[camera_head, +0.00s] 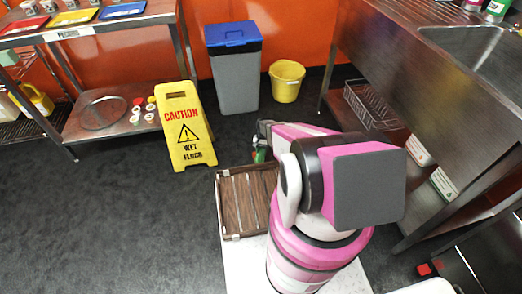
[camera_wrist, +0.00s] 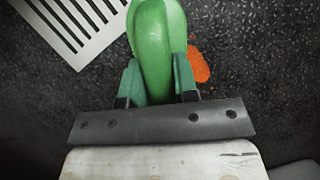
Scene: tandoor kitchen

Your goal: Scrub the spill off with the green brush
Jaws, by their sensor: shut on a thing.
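My gripper (camera_wrist: 158,78) is shut on the green brush (camera_wrist: 154,30), with one finger on each side of its smooth, rounded handle. The brush's bristles are not visible in the wrist view. An orange spill (camera_wrist: 199,65) lies on the dark speckled floor, just right of the brush and partly hidden behind it and the right finger. In the head view, a bit of the green brush (camera_head: 260,154) shows at my gripper, beyond a brown slatted crate. The spill cannot be made out there, and my arm hides part of the floor.
A pale slotted grate (camera_wrist: 75,25) lies on the floor at the wrist view's upper left. A yellow caution sign (camera_head: 186,128), grey bin (camera_head: 234,80) and yellow bucket (camera_head: 286,82) stand beyond the crate (camera_head: 232,205). A steel sink counter (camera_head: 430,90) is right. Floor at left is clear.

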